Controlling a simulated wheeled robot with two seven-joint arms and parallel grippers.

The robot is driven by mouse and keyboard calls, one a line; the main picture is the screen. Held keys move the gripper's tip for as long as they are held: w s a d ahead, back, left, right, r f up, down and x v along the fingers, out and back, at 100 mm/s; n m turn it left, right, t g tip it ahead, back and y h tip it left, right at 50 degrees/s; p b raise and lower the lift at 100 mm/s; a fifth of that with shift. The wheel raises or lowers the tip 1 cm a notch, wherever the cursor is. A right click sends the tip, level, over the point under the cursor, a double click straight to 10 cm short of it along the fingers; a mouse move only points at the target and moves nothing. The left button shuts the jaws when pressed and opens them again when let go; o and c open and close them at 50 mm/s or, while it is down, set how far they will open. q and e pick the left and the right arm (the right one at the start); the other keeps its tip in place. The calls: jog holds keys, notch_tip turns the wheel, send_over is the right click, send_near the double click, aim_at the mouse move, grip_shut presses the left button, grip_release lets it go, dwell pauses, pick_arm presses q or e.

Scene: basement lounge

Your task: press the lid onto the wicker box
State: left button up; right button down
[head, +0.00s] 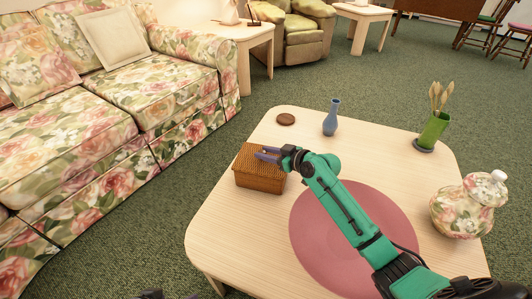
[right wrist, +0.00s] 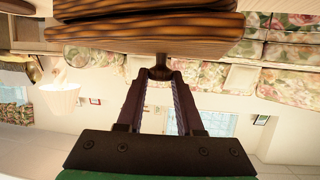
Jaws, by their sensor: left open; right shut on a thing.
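The brown wicker box (head: 258,180) stands on the light wooden coffee table, left of the round pink mat. Its lid (head: 249,152) lies over the top of the box, under my right gripper (head: 267,154). In the right wrist view, which looks upside down, my right gripper (right wrist: 160,80) is shut on the lid's small dark knob (right wrist: 160,69). There the lid (right wrist: 145,36) and the box (right wrist: 145,7) are close together, with a dark line between them. I cannot tell whether the lid is fully seated. My left gripper (head: 172,295) shows only as dark tips at the bottom edge, open and away from the box.
A floral sofa (head: 150,80) stands at left. The table's front left is clear.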

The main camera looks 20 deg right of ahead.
dwell(0.3)
grip_release()
dwell(0.3)
dwell(0.3)
notch_tip(320, 180, up, 7)
jog(key=p, duration=0.6)
grip_shut()
dwell(0.4)
